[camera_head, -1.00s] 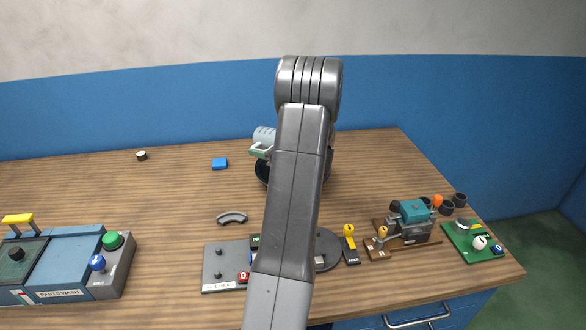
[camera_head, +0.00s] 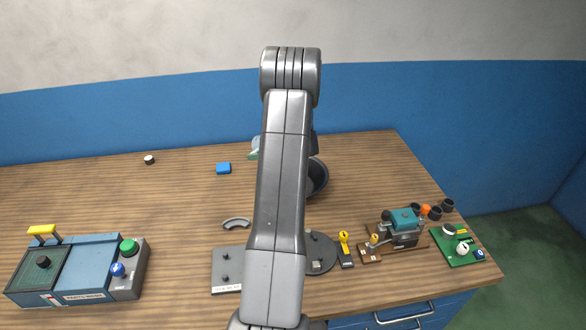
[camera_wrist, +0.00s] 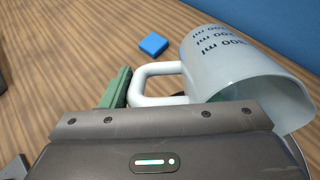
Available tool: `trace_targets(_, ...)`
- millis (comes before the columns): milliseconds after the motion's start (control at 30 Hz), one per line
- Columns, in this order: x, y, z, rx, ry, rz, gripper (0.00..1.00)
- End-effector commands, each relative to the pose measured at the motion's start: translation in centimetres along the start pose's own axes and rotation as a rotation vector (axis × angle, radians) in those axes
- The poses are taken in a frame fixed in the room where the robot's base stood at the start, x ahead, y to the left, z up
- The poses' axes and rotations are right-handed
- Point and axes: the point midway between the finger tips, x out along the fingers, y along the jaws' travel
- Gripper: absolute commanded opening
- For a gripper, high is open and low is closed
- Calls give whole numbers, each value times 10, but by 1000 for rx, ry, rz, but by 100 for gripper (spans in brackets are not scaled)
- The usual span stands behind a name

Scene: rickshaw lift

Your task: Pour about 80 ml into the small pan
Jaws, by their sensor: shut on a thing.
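A pale measuring jug (camera_wrist: 235,70) with dark ml marks fills the upper right of the wrist view, its marks upside down there. My gripper (camera_wrist: 126,90) is shut on the jug's handle, with a green finger beside it. In the head view my arm hides nearly all of the jug; only a pale bit (camera_head: 255,145) shows at the arm's left edge. A dark round pan (camera_head: 319,178) stands on the table, partly hidden behind the arm's right side. The liquid level, any flow and the jug's place relative to the pan cannot be made out.
A blue block (camera_head: 223,168) and a small black-and-white knob (camera_head: 149,160) lie at the back left. A parts-wash unit (camera_head: 85,270) stands front left. A grey plate (camera_head: 228,262), a teal machine (camera_head: 402,225) and a green board (camera_head: 458,246) line the front edge. The left-middle table is clear.

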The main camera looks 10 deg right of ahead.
Motion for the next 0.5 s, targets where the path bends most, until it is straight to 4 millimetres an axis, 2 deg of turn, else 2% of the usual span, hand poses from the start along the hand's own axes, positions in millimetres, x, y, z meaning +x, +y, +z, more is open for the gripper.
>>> trace_targets(100, -3, 0, 8, -3, 47, -2, 20)
trace_targets(500, -2, 0, 6, 2, 120, -4, 20)
